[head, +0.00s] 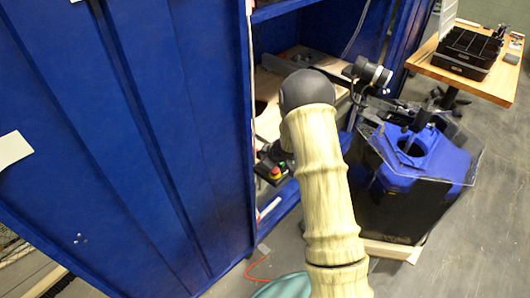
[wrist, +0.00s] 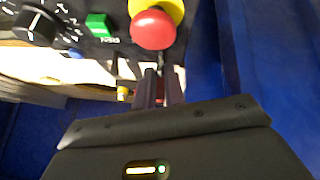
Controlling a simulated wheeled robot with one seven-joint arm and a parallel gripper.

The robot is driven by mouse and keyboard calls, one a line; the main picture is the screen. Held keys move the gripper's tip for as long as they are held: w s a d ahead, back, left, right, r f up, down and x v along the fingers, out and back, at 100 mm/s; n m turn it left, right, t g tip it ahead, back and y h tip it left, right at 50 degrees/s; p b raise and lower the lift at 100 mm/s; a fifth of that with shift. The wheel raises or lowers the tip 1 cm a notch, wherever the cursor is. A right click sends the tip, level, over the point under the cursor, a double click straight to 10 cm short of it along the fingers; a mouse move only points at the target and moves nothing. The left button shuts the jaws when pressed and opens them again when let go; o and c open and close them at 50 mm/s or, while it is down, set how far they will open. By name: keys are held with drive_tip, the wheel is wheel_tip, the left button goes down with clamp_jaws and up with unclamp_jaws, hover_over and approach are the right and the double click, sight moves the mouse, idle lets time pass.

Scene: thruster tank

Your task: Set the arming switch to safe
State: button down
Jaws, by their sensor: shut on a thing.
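In the wrist view my gripper (wrist: 161,82) reaches up to a dark control panel. Its two dark fingers are close together around a small, thin metallic lever (wrist: 161,63), just below the red button. This appears to be the arming switch. The fingers hide most of it, and I cannot read its position or any label. In the head view my gripper is hidden behind my arm, and the switch cannot be made out.
A red mushroom button (wrist: 153,27) on a yellow base, a green rocker (wrist: 97,23) and a black dial (wrist: 36,25) are close by on the panel. Blue cabinet walls (head: 130,130) enclose the left side. A blue-topped tank (head: 430,160) and wooden table (head: 490,80) stand right.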

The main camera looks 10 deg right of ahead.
drive_tip(key=shift+w+a+r+g+p, duration=0.1)
drive_tip(key=shift+w+r+g+p, duration=0.2)
drive_tip(key=shift+p, duration=2.5)
drive_tip(key=shift+f+g+h+p, duration=0.3)
drive_tip(key=shift+h+p, duration=0.1)
drive_tip(key=shift+p, duration=0.3)
drive_tip(key=c, duration=1.5)
unclamp_jaws()
drive_tip(key=shift+r, duration=0.1)
drive_tip(key=p+v, duration=0.3)
drive_tip(key=v, duration=1.4)
drive_tip(key=shift+s+r, duration=0.15)
